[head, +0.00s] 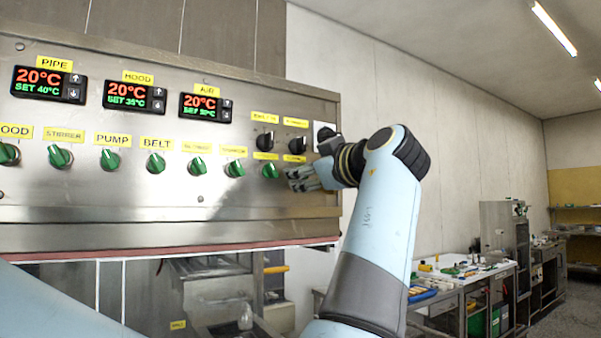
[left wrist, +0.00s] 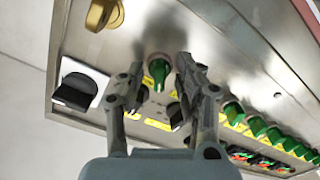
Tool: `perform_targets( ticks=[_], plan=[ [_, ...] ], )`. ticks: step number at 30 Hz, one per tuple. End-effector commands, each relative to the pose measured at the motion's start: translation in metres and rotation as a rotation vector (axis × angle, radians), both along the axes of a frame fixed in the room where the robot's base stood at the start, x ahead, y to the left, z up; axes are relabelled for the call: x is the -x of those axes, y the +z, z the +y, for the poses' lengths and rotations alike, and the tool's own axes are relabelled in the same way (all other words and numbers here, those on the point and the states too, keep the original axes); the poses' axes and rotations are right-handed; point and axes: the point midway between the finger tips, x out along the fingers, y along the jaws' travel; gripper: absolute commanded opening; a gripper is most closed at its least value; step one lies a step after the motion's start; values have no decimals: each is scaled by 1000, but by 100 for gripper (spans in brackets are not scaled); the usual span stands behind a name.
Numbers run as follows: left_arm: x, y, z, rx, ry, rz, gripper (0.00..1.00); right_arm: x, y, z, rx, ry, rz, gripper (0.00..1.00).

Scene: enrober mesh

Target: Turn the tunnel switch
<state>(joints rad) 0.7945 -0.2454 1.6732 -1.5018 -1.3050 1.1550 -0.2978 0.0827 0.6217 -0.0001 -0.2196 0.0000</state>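The control panel (head: 120,215) carries a row of green knobs under yellow labels. My left gripper (head: 291,179) is just right of this knob in the head view. In the left wrist view my left gripper (left wrist: 161,70) is open, with a green knob (left wrist: 158,72) between its fingertips and gaps visible on both sides. The knob's depth relative to the fingertips is unclear. My right gripper is not in view.
Two black knobs (head: 265,140) sit above the rightmost green knob. A larger black switch on a white plate (left wrist: 76,88) and a gold knob (left wrist: 104,13) are close to my left gripper. Workbenches (head: 465,275) stand at the back right.

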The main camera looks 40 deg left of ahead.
Motion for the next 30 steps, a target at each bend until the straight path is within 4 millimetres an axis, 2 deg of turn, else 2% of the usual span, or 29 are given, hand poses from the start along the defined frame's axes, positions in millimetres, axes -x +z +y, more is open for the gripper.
perform_targets(
  ticks=[5,12,13,23,30],
  plan=[
    [0,0,0,1,0,0,33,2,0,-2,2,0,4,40],
    [0,0,0,1,0,0,2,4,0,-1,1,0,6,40],
    [0,0,0,1,0,0,0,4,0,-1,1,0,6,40],
    [0,-1,0,-3,-1,10,0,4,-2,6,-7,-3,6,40],
    [0,-1,0,-37,-1,92,0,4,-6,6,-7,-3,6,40]
  ],
)
